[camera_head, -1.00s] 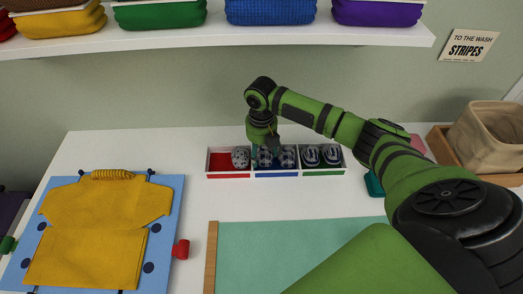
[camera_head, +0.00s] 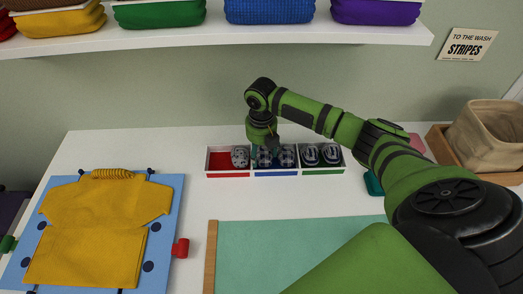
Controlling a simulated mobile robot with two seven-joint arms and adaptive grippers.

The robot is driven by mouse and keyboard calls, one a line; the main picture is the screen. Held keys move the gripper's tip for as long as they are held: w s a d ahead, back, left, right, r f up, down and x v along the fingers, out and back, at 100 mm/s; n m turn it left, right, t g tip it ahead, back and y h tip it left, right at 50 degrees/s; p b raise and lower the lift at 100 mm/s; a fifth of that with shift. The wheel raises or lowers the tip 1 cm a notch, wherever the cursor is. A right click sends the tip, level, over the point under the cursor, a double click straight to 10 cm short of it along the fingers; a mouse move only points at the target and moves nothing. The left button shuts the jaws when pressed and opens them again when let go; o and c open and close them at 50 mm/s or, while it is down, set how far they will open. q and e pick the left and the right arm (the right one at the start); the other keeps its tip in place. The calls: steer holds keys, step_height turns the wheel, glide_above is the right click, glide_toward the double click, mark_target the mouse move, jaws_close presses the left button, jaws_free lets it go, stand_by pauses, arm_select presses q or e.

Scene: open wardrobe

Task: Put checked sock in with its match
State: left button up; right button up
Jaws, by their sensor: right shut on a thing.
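The tray has a red-labelled (camera_head: 229,175), a blue-labelled (camera_head: 276,174) and a green-labelled section (camera_head: 323,172). Two rolled checked socks, a left one (camera_head: 265,159) and a right one (camera_head: 288,157), sit side by side in the blue-labelled section. My right gripper (camera_head: 263,148) points down at the left checked sock and is shut on it, low in that section. The arm partly hides the sock's top and the fingertips. A spotted sock (camera_head: 240,157) lies in the red-labelled section. Two striped socks (camera_head: 311,155) fill the green-labelled one. My left gripper is out of view.
A blue folding board (camera_head: 172,220) with a yellow shirt (camera_head: 95,235) lies at left. A teal mat (camera_head: 290,240) is in front. A beige bin (camera_head: 485,135) stands at right below a stripes sign (camera_head: 467,45). A shelf (camera_head: 220,38) with folded clothes hangs above.

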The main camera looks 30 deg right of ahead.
steer(key=shift+s+f, duration=0.35)
steer(key=shift+f, duration=0.15)
steer(key=o, duration=0.9)
steer(key=shift+a, duration=0.1)
steer(key=shift+o, duration=0.2)
steer(key=shift+w+f, duration=0.1)
steer(key=shift+w, duration=0.15)
steer(key=shift+o, duration=0.4)
steer(key=shift+w+r, duration=0.1)
steer(key=shift+r, duration=0.2)
steer(key=shift+r+p, duration=0.25)
steer(key=shift+p, duration=0.05)
step_height(320, 180, up, 9)
steer(key=p, duration=0.8)
steer(key=shift+f, duration=0.3)
